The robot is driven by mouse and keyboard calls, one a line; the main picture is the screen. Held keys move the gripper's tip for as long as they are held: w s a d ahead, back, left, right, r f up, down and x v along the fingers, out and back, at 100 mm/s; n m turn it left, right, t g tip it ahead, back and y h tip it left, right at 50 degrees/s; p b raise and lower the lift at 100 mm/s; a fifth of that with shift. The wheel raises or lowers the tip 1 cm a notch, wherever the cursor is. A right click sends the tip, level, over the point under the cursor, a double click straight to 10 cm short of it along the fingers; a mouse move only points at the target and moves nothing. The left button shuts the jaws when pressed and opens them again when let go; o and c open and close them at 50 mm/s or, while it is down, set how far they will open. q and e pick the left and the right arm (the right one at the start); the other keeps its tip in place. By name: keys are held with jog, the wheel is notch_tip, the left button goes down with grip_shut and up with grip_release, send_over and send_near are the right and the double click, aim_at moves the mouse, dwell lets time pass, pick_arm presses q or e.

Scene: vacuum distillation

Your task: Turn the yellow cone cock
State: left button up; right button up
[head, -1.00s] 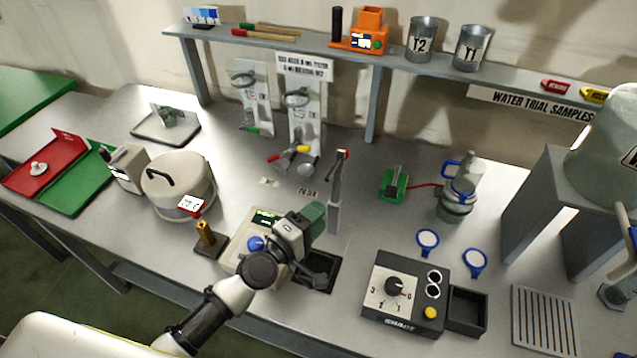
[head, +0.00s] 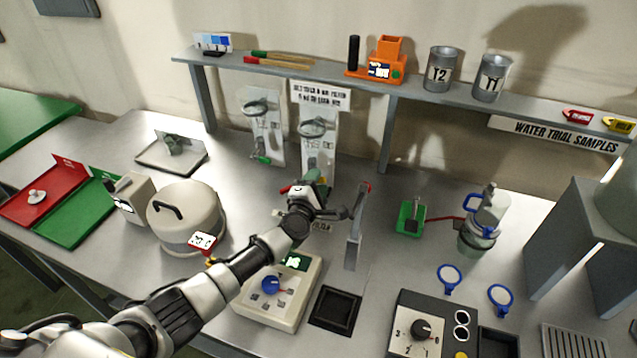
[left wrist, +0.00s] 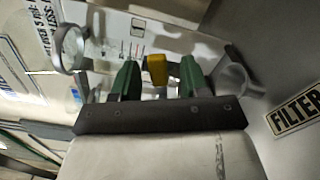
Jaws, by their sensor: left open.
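The yellow cone cock (left wrist: 157,70) shows in the left wrist view as a small yellow handle in front of the white panel with glassware. My left gripper (head: 314,182) is at the foot of the right glassware panel (head: 319,155). In the left wrist view its two green fingers (left wrist: 158,82) are open, one on each side of the yellow handle, with gaps visible. In the head view my gripper and wrist hide the yellow cock. My right gripper is not in view.
A second glassware panel (head: 262,125) with a green cock (head: 262,160) stands to the left. A metal lever stand (head: 355,240) is close to the right of my gripper. The round lidded vessel (head: 185,215) and the cream device (head: 290,300) are near my arm.

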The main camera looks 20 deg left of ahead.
pick_arm(q)
jog(key=shift+w+d+r, duration=0.1)
jog(key=shift+w, duration=0.5)
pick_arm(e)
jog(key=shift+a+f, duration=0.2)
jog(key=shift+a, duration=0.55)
pick_arm(q)
grip_shut()
jog(key=shift+d+f+m, duration=0.1)
jog(key=shift+f+m, duration=0.1)
jog(key=shift+m, duration=0.4)
jog(key=m, duration=0.1)
jog(key=f+m, duration=0.1)
jog(key=m, duration=0.1)
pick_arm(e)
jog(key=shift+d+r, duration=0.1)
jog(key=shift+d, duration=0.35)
pick_arm(q)
jog(key=shift+f, duration=0.1)
grip_release()
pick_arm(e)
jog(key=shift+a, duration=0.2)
